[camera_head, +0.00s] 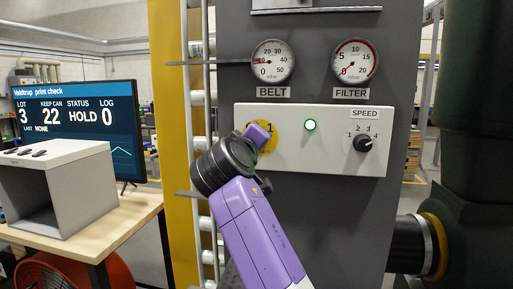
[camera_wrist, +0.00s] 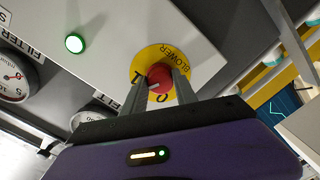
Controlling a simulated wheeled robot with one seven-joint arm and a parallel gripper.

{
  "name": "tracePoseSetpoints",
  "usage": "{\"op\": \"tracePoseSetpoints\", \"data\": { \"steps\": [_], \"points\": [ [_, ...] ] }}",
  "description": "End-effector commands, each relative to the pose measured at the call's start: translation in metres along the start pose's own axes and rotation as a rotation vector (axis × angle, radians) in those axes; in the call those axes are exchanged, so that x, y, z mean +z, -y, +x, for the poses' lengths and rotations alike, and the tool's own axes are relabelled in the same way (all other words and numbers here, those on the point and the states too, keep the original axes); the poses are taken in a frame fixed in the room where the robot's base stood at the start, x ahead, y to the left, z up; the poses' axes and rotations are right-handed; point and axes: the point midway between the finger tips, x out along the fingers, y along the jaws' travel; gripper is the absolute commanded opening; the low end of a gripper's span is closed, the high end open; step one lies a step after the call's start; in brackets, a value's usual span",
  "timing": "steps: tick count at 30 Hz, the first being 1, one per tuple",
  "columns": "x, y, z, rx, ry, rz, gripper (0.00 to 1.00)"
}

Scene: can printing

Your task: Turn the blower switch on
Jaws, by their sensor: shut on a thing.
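The blower switch is a red knob (camera_wrist: 160,76) on a yellow disc (camera_wrist: 149,58) marked BLOWER, with a 1 and a 0. My gripper (camera_wrist: 158,84) has one finger on each side of the knob and is shut on it. A white pointer mark shows on the knob's near side; I cannot tell exactly which position it points to. In the head view my purple arm and wrist cover the knob, and part of the yellow disc (camera_head: 269,136) with the 1 shows. A green lamp (camera_head: 310,125) beside it is lit.
The white control panel (camera_head: 335,160) carries a black SPEED dial (camera_head: 363,143) at right. Above are the BELT gauge (camera_head: 272,61) and FILTER gauge (camera_head: 354,61). A screen (camera_head: 79,130) reading HOLD and a grey box (camera_head: 102,190) on a table stand left.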

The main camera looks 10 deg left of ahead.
Motion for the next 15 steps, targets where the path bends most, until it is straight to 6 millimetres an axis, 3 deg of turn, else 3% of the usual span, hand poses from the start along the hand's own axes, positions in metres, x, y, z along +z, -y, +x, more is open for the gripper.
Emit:
{"op": "tracePoseSetpoints", "data": {
  "steps": [15],
  "points": [
    [0.0016, 0.0002, 0.0008, -0.010, -0.005, 0.278, 0.00]
  ]
}}
